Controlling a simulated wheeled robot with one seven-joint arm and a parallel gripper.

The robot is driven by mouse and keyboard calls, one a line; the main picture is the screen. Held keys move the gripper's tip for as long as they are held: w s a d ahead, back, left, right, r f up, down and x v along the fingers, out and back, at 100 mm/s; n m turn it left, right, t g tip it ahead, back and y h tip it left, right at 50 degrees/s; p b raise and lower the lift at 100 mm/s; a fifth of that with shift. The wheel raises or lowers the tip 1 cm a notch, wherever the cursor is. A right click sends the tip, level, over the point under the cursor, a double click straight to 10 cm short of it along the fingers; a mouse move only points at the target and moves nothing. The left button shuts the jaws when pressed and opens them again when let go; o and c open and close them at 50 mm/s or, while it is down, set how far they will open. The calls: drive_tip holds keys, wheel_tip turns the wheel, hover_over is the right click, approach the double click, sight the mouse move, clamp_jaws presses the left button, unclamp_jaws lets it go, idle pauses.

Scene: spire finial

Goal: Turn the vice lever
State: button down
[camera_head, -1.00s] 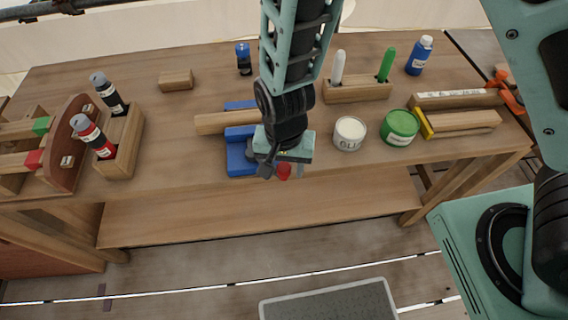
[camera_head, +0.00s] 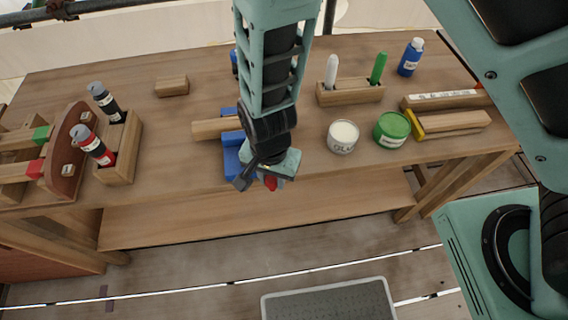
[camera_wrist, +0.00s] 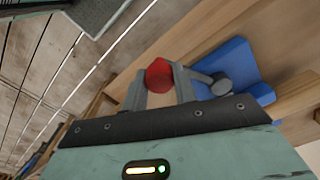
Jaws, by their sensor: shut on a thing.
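The blue vice (camera_head: 230,163) sits at the front edge of the workbench, partly hidden behind my arm. A wooden piece (camera_head: 215,128) lies at the vice. The lever's red knob (camera_head: 271,184) shows beside my gripper (camera_head: 259,183), just off the bench's front edge. In the wrist view the red knob (camera_wrist: 159,75) sits between the two grey fingers of my gripper (camera_wrist: 160,86), which is shut on it. The blue vice body (camera_wrist: 236,62) and a grey round screw end (camera_wrist: 221,84) are right of the fingers.
On the workbench (camera_head: 290,125), a white tin (camera_head: 342,138) and a green tin (camera_head: 392,130) stand right of my arm. A marker holder (camera_head: 350,94) is behind them. A wooden bottle rack (camera_head: 120,150) stands at left. A grey-topped platform (camera_head: 330,302) is on the floor.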

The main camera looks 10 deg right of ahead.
drive_tip(key=a+m+p, duration=0.8)
drive_tip(key=m, duration=0.1)
drive_tip(key=shift+s+a+m, duration=0.2)
drive_tip(key=shift+s+m, duration=0.1)
drive_tip(key=shift+s, duration=0.1)
drive_tip(key=c, duration=1.1)
unclamp_jaws()
wheel_tip(320, 180, up, 18)
drive_tip(key=p, duration=1.1)
drive_tip(key=shift+f+p, duration=0.25)
drive_tip(key=shift+p, duration=0.05)
